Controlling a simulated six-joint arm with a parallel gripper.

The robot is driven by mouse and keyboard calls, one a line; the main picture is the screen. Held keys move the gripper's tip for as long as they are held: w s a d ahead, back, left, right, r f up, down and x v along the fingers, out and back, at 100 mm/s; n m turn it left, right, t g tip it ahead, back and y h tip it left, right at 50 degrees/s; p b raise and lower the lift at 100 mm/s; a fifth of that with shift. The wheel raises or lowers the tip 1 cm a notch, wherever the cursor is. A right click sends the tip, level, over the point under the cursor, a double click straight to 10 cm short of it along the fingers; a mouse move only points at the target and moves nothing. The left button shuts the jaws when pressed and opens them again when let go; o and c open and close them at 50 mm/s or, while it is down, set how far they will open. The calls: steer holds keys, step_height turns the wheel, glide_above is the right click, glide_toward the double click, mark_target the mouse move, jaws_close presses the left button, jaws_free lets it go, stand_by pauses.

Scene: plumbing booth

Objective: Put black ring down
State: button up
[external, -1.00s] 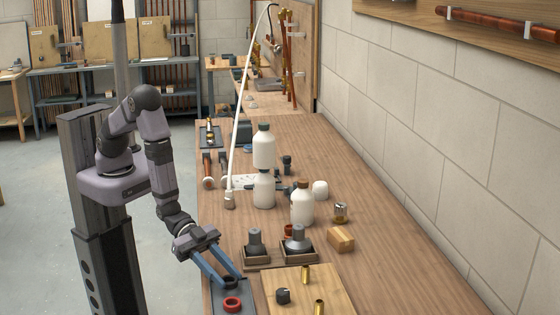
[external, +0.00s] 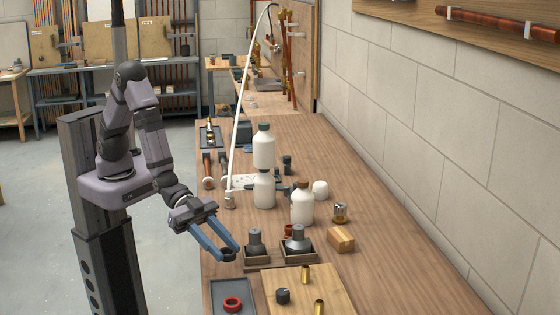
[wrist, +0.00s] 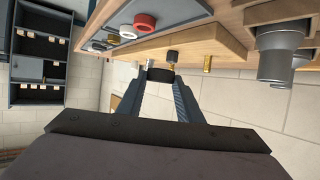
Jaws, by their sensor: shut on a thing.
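My gripper (external: 228,252) has long blue fingers and is shut on the black ring (external: 228,255). It holds the ring in the air at the left edge of the bench, above and behind the grey tray (external: 217,290). The wrist view also shows the black ring (wrist: 160,75) between the fingertips (wrist: 160,78). A red ring (external: 232,304) lies in the tray. In the wrist view the red ring (wrist: 145,22) has a white ring (wrist: 127,31) beside it.
A wooden board (external: 300,288) right of the tray carries a black knob (external: 283,296) and brass fittings (external: 305,274). Grey fittings (external: 298,240) stand in wooden holders behind it. White bottles (external: 264,150) stand farther back.

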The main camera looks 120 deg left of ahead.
stand_by(0.4)
steer(key=shift+w+a+r+n+y, duration=0.15)
steer(key=shift+a+n+y, duration=0.15)
steer(key=shift+a, duration=0.25)
steer(key=a+r+n+y, duration=0.1)
steer(key=a+n+y, duration=0.4)
steer(key=a, duration=0.5)
steer(key=n+g+y, duration=1)
steer(key=n+g, duration=0.1)
steer(key=n, duration=0.1)
glide_above(234, 221)
steer(key=f, duration=0.1)
steer(key=shift+d+f+b, duration=0.15)
steer(key=shift+f+b, duration=0.2)
steer(key=shift+f, duration=4.85)
steer(key=shift+f, duration=0.1)
